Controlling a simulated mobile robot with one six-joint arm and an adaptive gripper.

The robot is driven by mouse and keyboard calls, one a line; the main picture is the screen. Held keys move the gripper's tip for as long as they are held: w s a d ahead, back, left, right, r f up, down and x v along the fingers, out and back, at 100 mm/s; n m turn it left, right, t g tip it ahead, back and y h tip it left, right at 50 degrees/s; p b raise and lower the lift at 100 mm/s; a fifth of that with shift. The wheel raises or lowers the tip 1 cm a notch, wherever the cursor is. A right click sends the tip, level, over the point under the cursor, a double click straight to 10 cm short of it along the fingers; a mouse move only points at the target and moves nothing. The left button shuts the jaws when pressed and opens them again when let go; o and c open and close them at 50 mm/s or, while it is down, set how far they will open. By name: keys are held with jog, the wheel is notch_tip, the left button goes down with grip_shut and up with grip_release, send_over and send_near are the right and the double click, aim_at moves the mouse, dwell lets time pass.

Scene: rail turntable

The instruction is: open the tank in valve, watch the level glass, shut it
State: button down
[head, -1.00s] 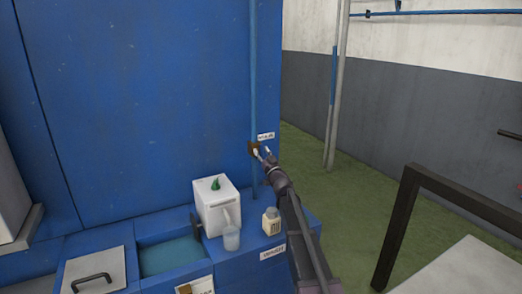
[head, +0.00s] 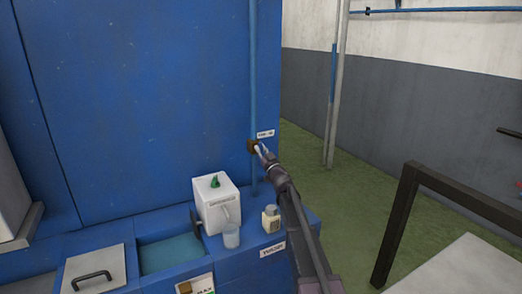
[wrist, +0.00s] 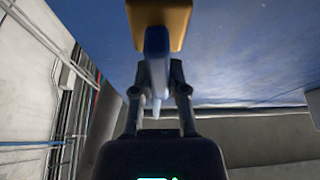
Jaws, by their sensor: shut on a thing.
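The tank in valve (head: 253,146) is a small brass-coloured body on the thin blue vertical pipe (head: 253,70), beside a small white label (head: 265,134). My gripper (head: 263,151) reaches it from the lower right. In the wrist view my gripper (wrist: 157,80) is shut on the blue valve handle (wrist: 157,50), with the brass body (wrist: 180,20) just above it. The fingers hide part of the handle, and I cannot tell how far the valve is turned.
Below the valve, a blue bench holds a white box (head: 215,206) with a green top piece, a clear cup (head: 231,237) and a small bottle (head: 271,219). An open water basin (head: 170,255) lies left. A dark-framed table (head: 455,205) stands right.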

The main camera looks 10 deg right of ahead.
jog(key=n+y, duration=0.1)
jog(key=n, duration=0.2)
jog(key=n+g+y, duration=0.1)
jog(key=n, duration=0.2)
jog(key=shift+a+g+y+p, duration=0.15)
jog(key=shift+g+y+p, duration=0.15)
jog(key=shift+y, duration=0.1)
jog(key=c, duration=0.6)
grip_release()
jog(key=shift+c, duration=0.2)
jog(key=shift+s, duration=0.1)
